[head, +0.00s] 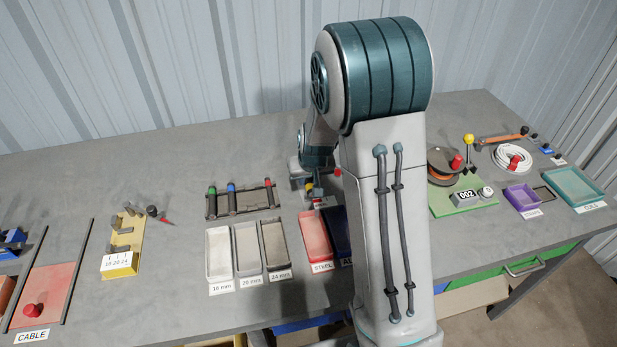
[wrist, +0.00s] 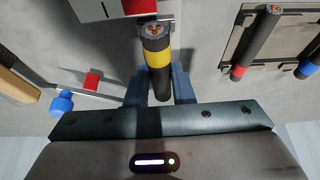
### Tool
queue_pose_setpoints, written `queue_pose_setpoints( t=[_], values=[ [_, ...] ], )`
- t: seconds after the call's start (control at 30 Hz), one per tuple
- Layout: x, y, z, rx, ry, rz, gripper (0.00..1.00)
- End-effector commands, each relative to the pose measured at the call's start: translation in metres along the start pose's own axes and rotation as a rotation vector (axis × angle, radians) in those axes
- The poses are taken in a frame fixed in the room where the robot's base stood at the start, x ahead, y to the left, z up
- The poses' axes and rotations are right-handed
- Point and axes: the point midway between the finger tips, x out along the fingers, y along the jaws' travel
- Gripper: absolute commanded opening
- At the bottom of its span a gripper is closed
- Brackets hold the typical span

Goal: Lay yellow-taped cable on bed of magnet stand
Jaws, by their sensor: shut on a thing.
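The yellow-taped cable (wrist: 157,57) is a short dark piece with a yellow band and copper cores at its end. My gripper (wrist: 159,86) is shut on it, with a blue finger on each side, in the wrist view. The cable's cored end is close to the white and red block of what looks like the magnet stand (wrist: 88,10); I cannot tell whether they touch. In the head view my arm hides most of the stand and the cable; my gripper (head: 314,188) shows only in part.
A rack (head: 263,205) with red-, blue- and green-taped cables stands left of my gripper. Trays for 16 mm (head: 219,279), 20 mm and 24 mm, and a red STEEL tray (head: 315,241), lie in front. A blue-knobbed lever (wrist: 62,102) is beside the cable in the wrist view.

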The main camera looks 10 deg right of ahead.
Motion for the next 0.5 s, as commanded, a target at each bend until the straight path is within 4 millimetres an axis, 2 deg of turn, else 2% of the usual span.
queue_pose_setpoints(
  t=[0.5],
  values=[
    [0.011,0.000,0.004,0.000,0.001,0.000,0.01]
  ],
)
